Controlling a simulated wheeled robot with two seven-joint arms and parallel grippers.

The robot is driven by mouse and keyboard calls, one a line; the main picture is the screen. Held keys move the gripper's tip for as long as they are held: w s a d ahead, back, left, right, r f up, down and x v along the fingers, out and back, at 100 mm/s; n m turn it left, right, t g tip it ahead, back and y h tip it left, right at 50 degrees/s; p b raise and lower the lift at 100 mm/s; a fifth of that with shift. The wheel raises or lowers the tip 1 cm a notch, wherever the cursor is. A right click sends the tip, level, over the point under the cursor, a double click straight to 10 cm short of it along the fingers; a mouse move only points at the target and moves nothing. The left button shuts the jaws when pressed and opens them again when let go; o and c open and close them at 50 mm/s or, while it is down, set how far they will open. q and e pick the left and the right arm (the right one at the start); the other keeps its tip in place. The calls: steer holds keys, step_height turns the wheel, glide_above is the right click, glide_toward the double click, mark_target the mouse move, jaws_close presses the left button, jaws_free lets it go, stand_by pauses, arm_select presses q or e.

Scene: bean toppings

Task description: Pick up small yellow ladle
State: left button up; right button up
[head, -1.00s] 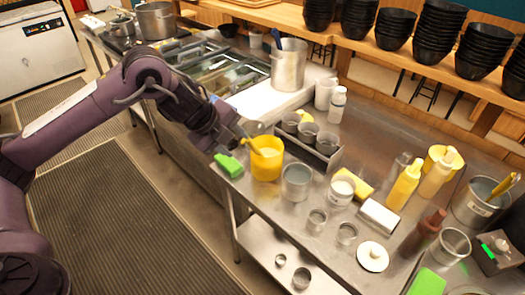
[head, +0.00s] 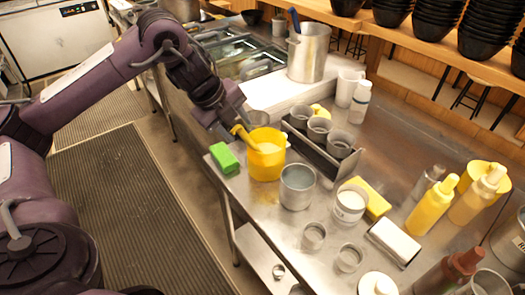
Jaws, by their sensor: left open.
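The small yellow ladle (head: 243,136) leans in a yellow container (head: 266,165) at the front-left edge of the steel counter. Its handle sticks up over the container's left rim, tilted toward my arm, and its bowl is hidden inside. My left gripper (head: 230,123) is open at the upper end of the handle. The fingers are small and dark here, so I cannot tell whether they touch the handle. My right gripper is not in view.
A green sponge (head: 224,157) lies left of the yellow container. A metal cup (head: 297,186) stands close on its right. A rack with metal cups (head: 322,150) is behind. Yellow squeeze bottles (head: 433,205) stand farther right.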

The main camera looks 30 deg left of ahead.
mark_target(249, 147)
arm_select(q)
steer(key=x, duration=0.2)
steer(key=shift+w+d+f, duration=0.1)
steer(key=shift+f, duration=0.25)
steer(key=p+x, duration=0.1)
steer(key=x, duration=0.4)
steer(key=shift+w+r, duration=0.1)
steer(key=shift+w, duration=0.1)
steer(key=shift+c, duration=0.4)
jaws_close()
